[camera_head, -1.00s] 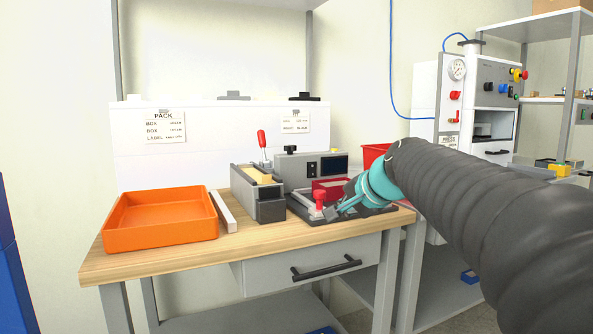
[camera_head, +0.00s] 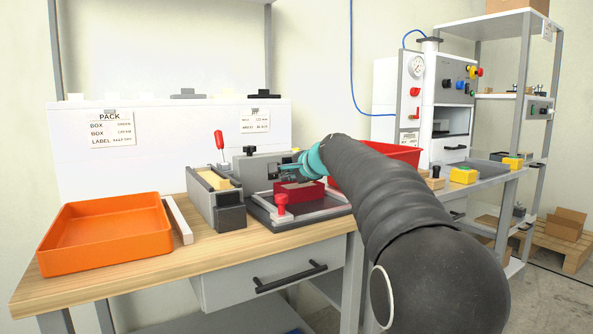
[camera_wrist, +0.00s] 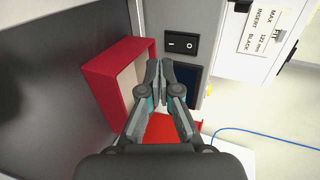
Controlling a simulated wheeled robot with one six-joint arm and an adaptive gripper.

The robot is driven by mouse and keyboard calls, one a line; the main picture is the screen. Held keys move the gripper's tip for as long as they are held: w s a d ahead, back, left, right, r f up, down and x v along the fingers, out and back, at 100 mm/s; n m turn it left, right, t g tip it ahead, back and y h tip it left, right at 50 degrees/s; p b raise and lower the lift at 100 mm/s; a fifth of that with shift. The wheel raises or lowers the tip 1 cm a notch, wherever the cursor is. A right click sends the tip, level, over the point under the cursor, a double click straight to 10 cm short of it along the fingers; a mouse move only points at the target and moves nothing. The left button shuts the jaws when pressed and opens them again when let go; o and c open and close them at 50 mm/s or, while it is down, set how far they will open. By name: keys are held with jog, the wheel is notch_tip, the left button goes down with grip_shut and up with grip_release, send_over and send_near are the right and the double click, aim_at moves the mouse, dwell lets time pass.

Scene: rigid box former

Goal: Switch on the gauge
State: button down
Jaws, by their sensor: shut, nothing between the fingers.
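The grey gauge housing (camera_head: 251,172) stands at the back of the bench fixture. In the wrist view its front panel (camera_wrist: 201,22) carries a black rocker switch (camera_wrist: 181,44) with white marks and a dark display (camera_wrist: 187,85). The display looks unlit. My gripper (camera_head: 283,170) is shut and empty in front of the housing. In the wrist view my gripper's fingertips (camera_wrist: 160,66) appear just below the rocker switch and partly cover the display's left side. I cannot tell whether they touch the panel. In the head view my gripper hides part of the panel.
A red open box (camera_wrist: 117,62) lies left of the fingers and also shows in the head view (camera_head: 303,192). A red knob (camera_head: 281,203) stands at the fixture's front. A red-handled clamp (camera_head: 219,143), an orange tray (camera_head: 105,235) and a red bin (camera_head: 400,154) are nearby.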

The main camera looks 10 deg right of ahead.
aim_at(274, 178)
jog(key=shift+w+r+p+x, duration=0.1)
jog(key=shift+r+p+x, duration=0.1)
jog(key=shift+x, duration=0.7)
jog(key=shift+w+r+p+x, duration=0.1)
jog(key=shift+r+p+x, duration=0.05)
jog(key=shift+x, duration=0.75)
jog(key=shift+w+r+p+x, duration=0.1)
jog(key=shift+r+p+x, duration=0.1)
jog(key=shift+x, duration=0.7)
jog(key=shift+s+a, duration=0.1)
jog(key=shift+f, duration=0.1)
